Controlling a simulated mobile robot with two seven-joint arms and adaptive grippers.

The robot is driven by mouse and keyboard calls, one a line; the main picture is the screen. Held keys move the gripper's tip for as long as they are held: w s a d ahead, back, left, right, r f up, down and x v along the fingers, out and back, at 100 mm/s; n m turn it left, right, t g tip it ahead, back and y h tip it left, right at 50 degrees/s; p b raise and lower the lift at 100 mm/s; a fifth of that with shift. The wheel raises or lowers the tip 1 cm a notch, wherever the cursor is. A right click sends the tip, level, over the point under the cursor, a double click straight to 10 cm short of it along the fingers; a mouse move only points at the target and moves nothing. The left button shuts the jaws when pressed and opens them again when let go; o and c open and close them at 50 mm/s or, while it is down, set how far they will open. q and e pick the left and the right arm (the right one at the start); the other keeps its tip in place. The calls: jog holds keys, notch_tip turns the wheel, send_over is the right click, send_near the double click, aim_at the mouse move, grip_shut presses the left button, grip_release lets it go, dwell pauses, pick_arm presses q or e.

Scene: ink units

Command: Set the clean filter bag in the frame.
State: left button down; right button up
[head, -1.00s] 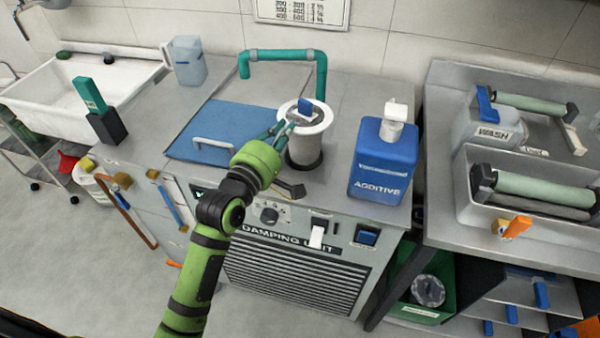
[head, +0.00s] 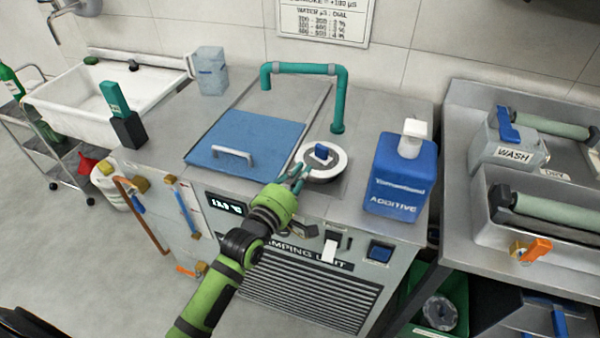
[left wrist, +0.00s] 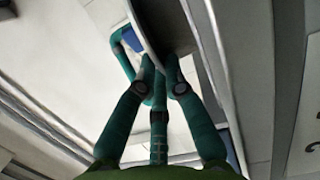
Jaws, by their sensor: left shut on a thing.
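The filter bag (head: 338,171) shows as a white round rim with a blue tab (head: 321,151) inside it. The rim sits low at the top of the damping unit, right of the blue lid, and hides the frame beneath. The bag's white body is hidden below the rim. My left gripper (head: 298,178) is shut on the near left edge of the rim. In the left wrist view its teal fingers (left wrist: 160,75) meet at a pale curved edge, with a blue patch beyond. My right gripper is not in view.
The blue lid (head: 250,138) with its handle lies left of the bag. A teal pipe (head: 338,100) stands behind it. The blue additive bottle (head: 398,180) stands close on the right. A dark block with a teal-green top (head: 127,130) stands at the left.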

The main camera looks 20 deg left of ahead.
pick_arm(q)
jog(key=shift+f, duration=0.45)
jog(key=c, duration=1.3)
grip_release()
jog(key=shift+f, duration=0.25)
jog(key=v, duration=0.4)
jog(key=r+v, duration=0.1)
jog(key=v, duration=0.7)
jog(key=shift+r+b, duration=0.35)
jog(key=shift+b, duration=0.05)
